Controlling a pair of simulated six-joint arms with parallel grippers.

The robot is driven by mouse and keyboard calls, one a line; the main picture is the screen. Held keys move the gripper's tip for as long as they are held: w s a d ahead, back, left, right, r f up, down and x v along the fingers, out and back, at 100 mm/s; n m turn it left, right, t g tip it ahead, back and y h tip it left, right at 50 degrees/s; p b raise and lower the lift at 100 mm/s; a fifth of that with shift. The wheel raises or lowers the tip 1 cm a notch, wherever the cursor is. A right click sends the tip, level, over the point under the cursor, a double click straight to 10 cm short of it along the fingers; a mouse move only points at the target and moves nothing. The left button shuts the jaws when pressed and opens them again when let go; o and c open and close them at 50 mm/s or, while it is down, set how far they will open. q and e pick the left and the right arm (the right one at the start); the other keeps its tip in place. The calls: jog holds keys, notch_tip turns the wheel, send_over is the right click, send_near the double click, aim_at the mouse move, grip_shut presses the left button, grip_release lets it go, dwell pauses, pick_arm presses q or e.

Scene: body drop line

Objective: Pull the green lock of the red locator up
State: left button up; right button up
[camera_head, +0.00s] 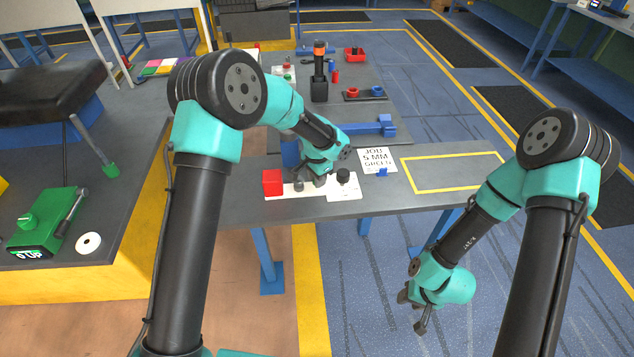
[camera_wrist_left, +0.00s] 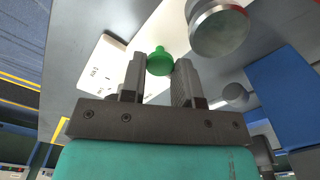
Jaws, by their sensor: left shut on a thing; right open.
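The green lock (camera_wrist_left: 160,63) is a small knob with a narrower tip, seen between the fingertips of my left gripper (camera_wrist_left: 159,77) in the left wrist view. The left gripper is shut on it. In the head view my left gripper (camera_head: 312,181) is low over a white plate (camera_head: 290,191), and the green lock is hidden there. A red block (camera_head: 272,182), which looks like the red locator, stands at the plate's left end; I cannot tell how the lock joins it. My right gripper (camera_head: 413,312) is open and empty, hanging in front of the table.
A silver round part (camera_wrist_left: 218,28) is close to the left fingers. A black knob (camera_head: 343,176) stands on a white card right of the gripper. A printed job sheet (camera_head: 376,160) and blue parts (camera_head: 385,126) lie behind. The yellow-outlined area (camera_head: 455,172) is clear.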

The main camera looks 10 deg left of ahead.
pick_arm(q)
jog(key=shift+r, duration=0.35)
jog(key=o, duration=0.8)
jog(key=shift+r, duration=0.1)
jog(key=shift+r, duration=3.4)
